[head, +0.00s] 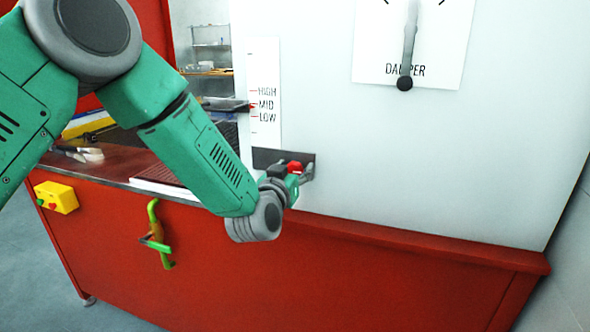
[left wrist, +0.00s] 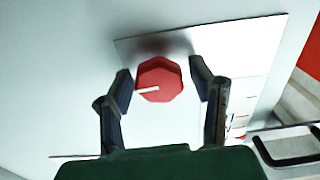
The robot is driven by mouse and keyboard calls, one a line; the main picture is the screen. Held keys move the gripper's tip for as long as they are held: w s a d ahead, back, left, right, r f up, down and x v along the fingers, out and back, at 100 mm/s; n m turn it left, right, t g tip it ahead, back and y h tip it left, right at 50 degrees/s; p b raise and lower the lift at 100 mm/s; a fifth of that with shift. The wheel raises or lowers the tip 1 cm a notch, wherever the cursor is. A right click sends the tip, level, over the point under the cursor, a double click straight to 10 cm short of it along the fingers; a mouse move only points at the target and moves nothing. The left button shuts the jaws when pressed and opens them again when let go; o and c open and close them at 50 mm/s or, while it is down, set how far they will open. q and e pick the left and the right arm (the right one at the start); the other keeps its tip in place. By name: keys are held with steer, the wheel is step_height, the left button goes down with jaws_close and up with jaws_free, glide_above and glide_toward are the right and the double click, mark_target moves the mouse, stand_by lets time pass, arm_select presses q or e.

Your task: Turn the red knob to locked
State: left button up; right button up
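The red knob (left wrist: 162,84) sits on a pale plate (left wrist: 230,62) on the white wall panel. In the left wrist view its white pointer line points to the picture's left. My left gripper (left wrist: 160,80) is open, with one finger on each side of the knob and a gap showing at both sides. In the head view the knob (head: 295,167) is a small red patch at my left gripper (head: 300,172), partly hidden by it. Any lettering for the locked position cannot be read. My right gripper is not in view.
A DAMPER dial plate (head: 440,70) with a black-tipped lever is at upper right. A yellow box (head: 57,197) and a green handle (head: 155,235) are on the red front (head: 350,280).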

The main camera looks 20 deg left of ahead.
arm_select(q)
steer(key=c, duration=0.7)
steer(key=shift+m, duration=0.4)
steer(key=o, duration=1.2)
steer(key=s, duration=1.2)
steer(key=shift+a, duration=0.2)
steer(key=shift+f, duration=0.1)
